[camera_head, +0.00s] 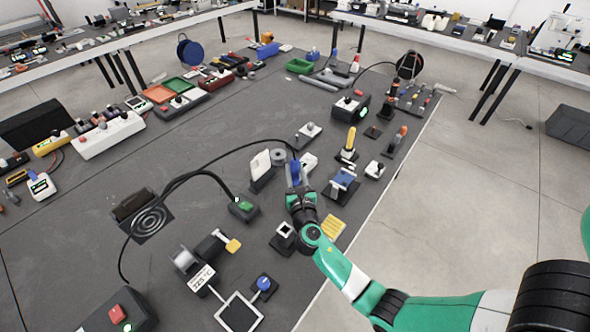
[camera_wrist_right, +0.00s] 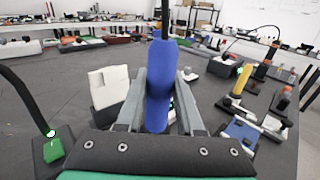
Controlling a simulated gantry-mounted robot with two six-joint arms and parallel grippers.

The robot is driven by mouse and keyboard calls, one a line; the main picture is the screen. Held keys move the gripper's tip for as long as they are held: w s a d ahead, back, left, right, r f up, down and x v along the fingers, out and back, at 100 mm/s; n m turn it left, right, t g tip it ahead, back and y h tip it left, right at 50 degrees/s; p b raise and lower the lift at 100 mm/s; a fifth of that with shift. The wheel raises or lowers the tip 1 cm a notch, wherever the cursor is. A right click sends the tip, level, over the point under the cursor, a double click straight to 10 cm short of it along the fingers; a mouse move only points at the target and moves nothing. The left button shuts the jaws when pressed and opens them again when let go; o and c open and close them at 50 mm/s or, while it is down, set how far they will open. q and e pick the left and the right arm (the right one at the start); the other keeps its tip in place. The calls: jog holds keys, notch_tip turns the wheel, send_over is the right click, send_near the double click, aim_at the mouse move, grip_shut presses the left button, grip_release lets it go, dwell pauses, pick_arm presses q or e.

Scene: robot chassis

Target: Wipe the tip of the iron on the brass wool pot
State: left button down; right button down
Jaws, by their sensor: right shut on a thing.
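My right gripper (camera_head: 295,186) is shut on the blue handle of the iron (camera_head: 294,170). In the right wrist view the blue handle (camera_wrist_right: 158,62) stands nearly upright between the two grey fingers, with a black cord leaving its top end. The tip of the iron is hidden behind the handle and gripper. I cannot pick out the brass wool pot with certainty; a small dark block with a pale opening (camera_head: 285,230) stands just below the gripper in the head view. My left gripper is not in view.
A yellow sponge (camera_head: 333,228) lies right of the dark block. A white upright block (camera_head: 261,166) stands left of the gripper, a blue-topped stand (camera_head: 343,180) right. The cord arches left above a green-buttoned box (camera_head: 243,207). The mat's middle left is clear.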

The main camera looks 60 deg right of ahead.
jog(key=shift+f+b, duration=0.35)
jog(key=shift+f, duration=0.2)
dwell(0.6)
